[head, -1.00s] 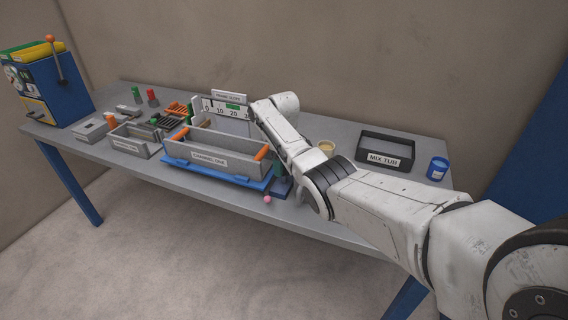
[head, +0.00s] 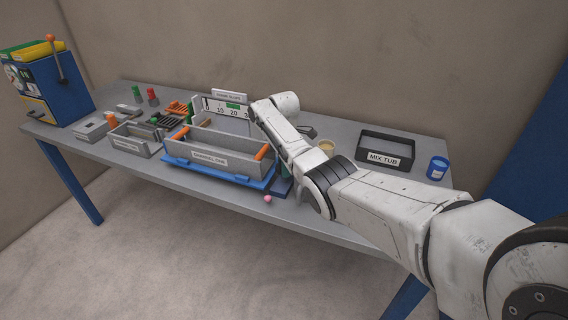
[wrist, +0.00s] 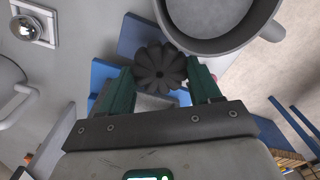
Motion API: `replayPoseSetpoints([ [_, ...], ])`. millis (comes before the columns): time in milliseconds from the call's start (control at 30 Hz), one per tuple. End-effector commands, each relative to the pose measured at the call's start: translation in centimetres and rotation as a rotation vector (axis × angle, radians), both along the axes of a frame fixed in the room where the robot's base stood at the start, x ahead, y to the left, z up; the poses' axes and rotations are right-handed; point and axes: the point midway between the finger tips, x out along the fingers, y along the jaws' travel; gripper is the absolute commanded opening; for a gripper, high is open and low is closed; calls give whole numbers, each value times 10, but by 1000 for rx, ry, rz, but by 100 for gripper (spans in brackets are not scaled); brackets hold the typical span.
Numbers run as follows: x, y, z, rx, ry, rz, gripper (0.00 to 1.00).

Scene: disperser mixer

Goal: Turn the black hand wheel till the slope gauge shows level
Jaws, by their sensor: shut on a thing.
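The black hand wheel (wrist: 158,62) is a lobed dark knob between the two green fingers of my gripper (wrist: 163,80) in the wrist view. My gripper is shut on it. In the head view my arm hides the wheel. The slope gauge (head: 221,110) stands upright behind the channel, a white scale with 0, 10, 20 and a green mark near 20; my arm covers its right end. Its exact reading is too small to tell. The grey channel (head: 235,168) with orange end pieces sits on a blue base (head: 215,175) and looks slightly tilted.
In the wrist view a grey round vessel (wrist: 220,42) is close beyond the wheel. A pink ball (head: 267,198) lies near the table's front edge. The mix tub (head: 372,160) and a blue jar (head: 437,168) stand at the right. Small trays and parts fill the left.

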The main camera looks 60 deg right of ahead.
Motion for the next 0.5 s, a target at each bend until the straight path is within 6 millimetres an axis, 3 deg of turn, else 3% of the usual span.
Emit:
replayPoseSetpoints([
  [500, 1, 0, 1, -1, -3, 38, 32],
])
